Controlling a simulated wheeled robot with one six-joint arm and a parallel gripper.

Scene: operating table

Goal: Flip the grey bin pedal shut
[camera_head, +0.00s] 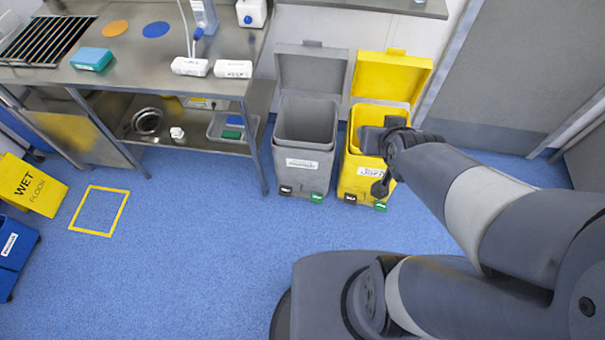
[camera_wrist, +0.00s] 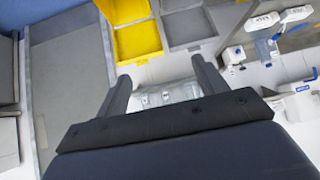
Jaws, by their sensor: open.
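The grey bin (camera_head: 303,165) stands upright on the blue floor in the head view, with its lid (camera_head: 310,72) raised open. At its front foot are a black pedal (camera_head: 285,190) and a green pedal (camera_head: 317,197). My gripper (camera_head: 370,140) is in front of and above the yellow bin, right of the grey bin and apart from it. In the wrist view my gripper (camera_wrist: 160,73) has its two fingers spread with nothing between them. The raised grey lid (camera_wrist: 190,27) also shows there; the grey bin's pedals do not.
The yellow bin (camera_head: 358,175), lid (camera_head: 391,76) open, stands close right of the grey bin, with its own black and green pedals. A steel table (camera_head: 140,70) is to the left. A yellow wet-floor sign (camera_head: 33,185) stands far left. The floor before the bins is clear.

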